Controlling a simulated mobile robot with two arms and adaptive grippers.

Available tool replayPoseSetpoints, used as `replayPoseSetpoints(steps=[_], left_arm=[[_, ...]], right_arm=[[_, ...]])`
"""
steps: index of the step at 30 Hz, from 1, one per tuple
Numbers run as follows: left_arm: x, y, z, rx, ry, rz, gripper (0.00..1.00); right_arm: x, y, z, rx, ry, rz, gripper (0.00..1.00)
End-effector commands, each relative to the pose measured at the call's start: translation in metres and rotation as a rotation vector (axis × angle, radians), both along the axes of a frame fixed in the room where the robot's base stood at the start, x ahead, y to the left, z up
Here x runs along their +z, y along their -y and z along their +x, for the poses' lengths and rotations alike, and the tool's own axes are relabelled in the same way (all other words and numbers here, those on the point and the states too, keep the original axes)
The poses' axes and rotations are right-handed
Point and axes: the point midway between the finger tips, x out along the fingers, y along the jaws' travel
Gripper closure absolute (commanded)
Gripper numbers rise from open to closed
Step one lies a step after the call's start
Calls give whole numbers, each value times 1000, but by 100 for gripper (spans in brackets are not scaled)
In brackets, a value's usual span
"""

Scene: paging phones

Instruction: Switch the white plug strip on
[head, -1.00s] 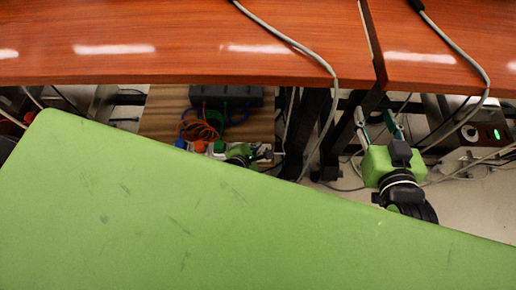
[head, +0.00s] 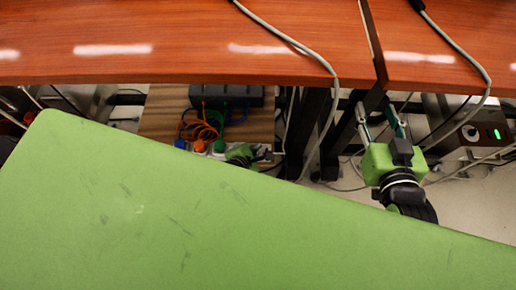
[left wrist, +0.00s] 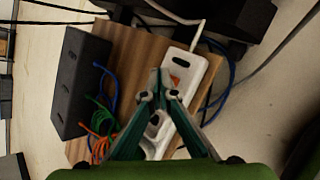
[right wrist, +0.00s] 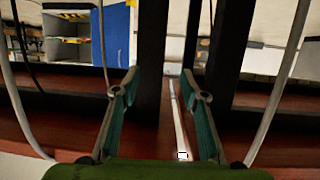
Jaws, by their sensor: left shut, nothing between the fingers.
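The white plug strip (left wrist: 195,68) lies on a wooden board in the left wrist view. An orange-red switch (left wrist: 175,79) shows near its upper end; I cannot tell whether it is on. My left gripper (left wrist: 160,77) is shut and empty, its tips over the strip beside the switch. I cannot tell whether they touch. The fingers hide part of the strip. In the head view the left gripper (head: 262,154) is partly hidden behind the green surface. My right gripper (right wrist: 159,76) is open and empty, away from the strip; it also shows in the head view (head: 381,112).
The wooden board (head: 162,112) also carries a dark box (left wrist: 80,80) with orange, green and blue cables. The red-brown tabletop (head: 170,45) overhangs it. Dark table legs (head: 305,120) stand right of the board. The green surface (head: 150,200) covers the front.

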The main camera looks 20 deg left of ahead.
Motion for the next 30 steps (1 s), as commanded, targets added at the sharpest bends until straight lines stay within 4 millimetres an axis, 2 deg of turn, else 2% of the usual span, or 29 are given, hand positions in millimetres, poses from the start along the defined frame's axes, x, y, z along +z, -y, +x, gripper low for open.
replayPoseSetpoints(steps=[30], left_arm=[[-4, 0, 0, 1, -2, -1, 100]], right_arm=[[11, -3, 4, 3, 51, 12, 60]])
